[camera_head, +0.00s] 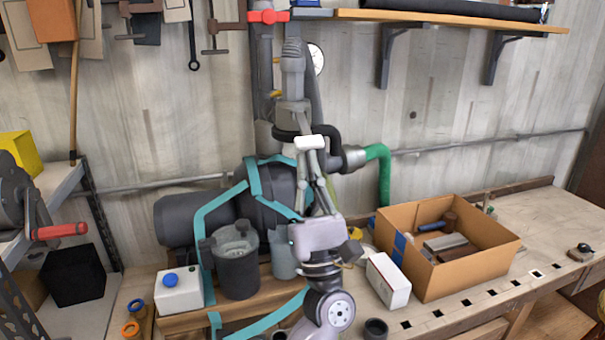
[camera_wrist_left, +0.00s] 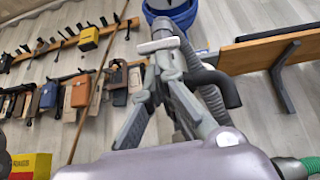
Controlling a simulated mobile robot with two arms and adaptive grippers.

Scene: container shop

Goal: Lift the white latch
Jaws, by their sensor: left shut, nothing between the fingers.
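The white latch (camera_head: 310,142) is a small pale block at the front of the upright grey machine column (camera_head: 293,75), by a black curved handle (camera_head: 328,131). It also shows in the left wrist view (camera_wrist_left: 158,46), lying roughly level across the column. My left gripper (camera_head: 311,152) points upward with its fingers closed together, empty. Its fingertips (camera_wrist_left: 167,62) look right under the latch in both views. I cannot tell whether they touch it. The fingers hide part of the column behind. My right gripper is not in view.
The dark machine (camera_head: 180,218) has a teal frame (camera_head: 212,203) and a green hose (camera_head: 384,172). A cardboard box (camera_head: 470,266), a white box (camera_head: 387,281) and a grey canister (camera_head: 237,264) crowd the bench near my arm. A wall shelf (camera_head: 450,20) is at upper right.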

